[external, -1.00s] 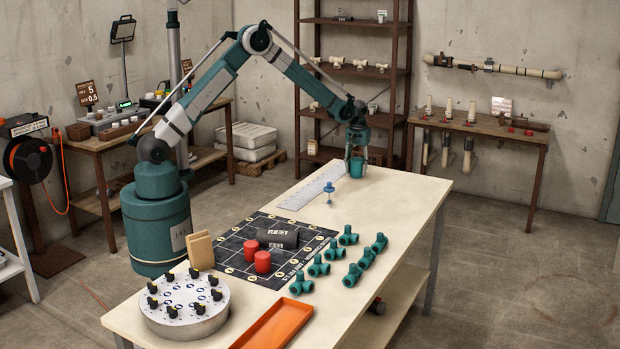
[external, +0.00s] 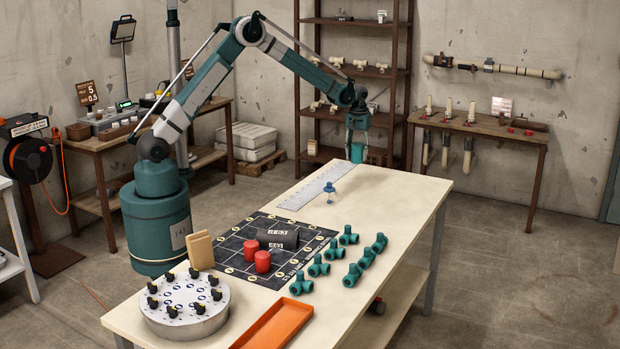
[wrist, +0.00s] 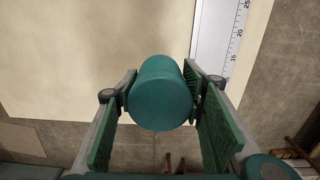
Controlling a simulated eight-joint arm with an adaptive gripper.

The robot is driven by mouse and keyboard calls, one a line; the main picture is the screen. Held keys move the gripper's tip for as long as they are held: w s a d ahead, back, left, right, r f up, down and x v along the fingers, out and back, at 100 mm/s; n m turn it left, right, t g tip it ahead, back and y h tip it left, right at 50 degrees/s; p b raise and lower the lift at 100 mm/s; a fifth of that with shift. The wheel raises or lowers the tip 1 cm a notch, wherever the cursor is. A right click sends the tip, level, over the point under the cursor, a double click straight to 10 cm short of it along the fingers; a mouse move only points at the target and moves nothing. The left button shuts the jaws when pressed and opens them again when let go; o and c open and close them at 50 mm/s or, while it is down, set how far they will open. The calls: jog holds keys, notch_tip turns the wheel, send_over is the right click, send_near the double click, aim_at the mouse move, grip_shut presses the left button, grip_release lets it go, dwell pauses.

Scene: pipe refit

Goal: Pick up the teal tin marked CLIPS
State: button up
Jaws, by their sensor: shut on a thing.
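The teal tin (external: 357,153) is a small cylinder at the far end of the cream table. My gripper (external: 357,146) is shut on it and holds it just above the tabletop. In the wrist view the tin (wrist: 160,93) sits between the two green finger pads of my gripper (wrist: 162,98). No CLIPS marking is readable; only the tin's plain end and part of its side show.
A white ruler (external: 308,188) lies on the table (external: 400,200) near the tin. A blue knobbed pin (external: 329,187) stands beside it. Several teal pipe fittings (external: 352,275), a black grid mat (external: 225,257) and an orange tray (external: 275,328) lie nearer. A shelf rack (external: 395,100) stands behind.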

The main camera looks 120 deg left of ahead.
jog(key=shift+r, duration=1.25)
